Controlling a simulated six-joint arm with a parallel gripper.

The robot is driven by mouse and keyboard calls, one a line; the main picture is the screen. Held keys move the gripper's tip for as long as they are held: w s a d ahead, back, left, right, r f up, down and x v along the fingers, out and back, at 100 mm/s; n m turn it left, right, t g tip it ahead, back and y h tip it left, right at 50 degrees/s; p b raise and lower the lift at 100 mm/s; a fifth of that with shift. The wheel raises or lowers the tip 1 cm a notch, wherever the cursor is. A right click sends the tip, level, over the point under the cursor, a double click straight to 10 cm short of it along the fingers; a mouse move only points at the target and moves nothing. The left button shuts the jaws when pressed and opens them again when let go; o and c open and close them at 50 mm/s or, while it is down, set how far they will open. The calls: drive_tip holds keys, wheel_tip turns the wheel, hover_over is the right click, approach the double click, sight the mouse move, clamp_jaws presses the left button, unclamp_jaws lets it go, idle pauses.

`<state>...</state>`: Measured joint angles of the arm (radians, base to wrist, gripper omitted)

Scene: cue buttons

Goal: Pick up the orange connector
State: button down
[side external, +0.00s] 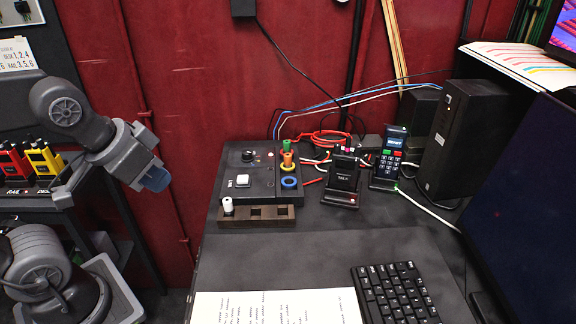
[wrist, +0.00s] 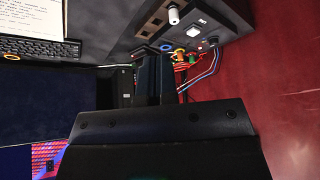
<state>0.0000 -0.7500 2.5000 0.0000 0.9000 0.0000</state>
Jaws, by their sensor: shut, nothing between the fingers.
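The orange connector (side external: 288,159) stands upright at the right side of a black panel box (side external: 262,178) in the side view, at a yellow ring. A green connector (side external: 286,145) stands just behind it. A blue ring (side external: 289,182) lies in front, with no connector standing in it. In the wrist view the coloured connectors (wrist: 181,55) are small and crowded, beyond the fingers. My gripper (side external: 155,179) hangs in the air left of the box, well apart from the connectors. Its fingers (wrist: 154,75) are shut and empty.
A brown rack (side external: 262,212) holds a white cylinder (side external: 227,205) in its left slot; its other slots look empty. A black handset (side external: 342,179), a keypad device (side external: 388,160), and loose cables stand right of the box. A keyboard (side external: 397,292) and paper lie in front.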

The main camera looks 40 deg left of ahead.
drive_tip(key=c, duration=0.9)
unclamp_jaws()
drive_tip(key=w+r+n+g, duration=0.1)
drive_tip(key=w+r+n, duration=0.15)
drive_tip(key=w, duration=0.25)
drive_tip(key=w+a+r+n+g, duration=0.1)
drive_tip(key=w+r+n, duration=0.15)
drive_tip(key=w, duration=0.35)
drive_tip(key=w+r+n+g, duration=0.1)
drive_tip(key=w+n, duration=0.2)
drive_tip(key=w, duration=0.2)
drive_tip(key=n+g, duration=0.3)
drive_tip(key=n, duration=0.7)
hover_over(288, 155)
wheel_tip(288, 155, down, 7)
wheel_tip(288, 155, down, 14)
drive_tip(key=shift+a+f, duration=0.1)
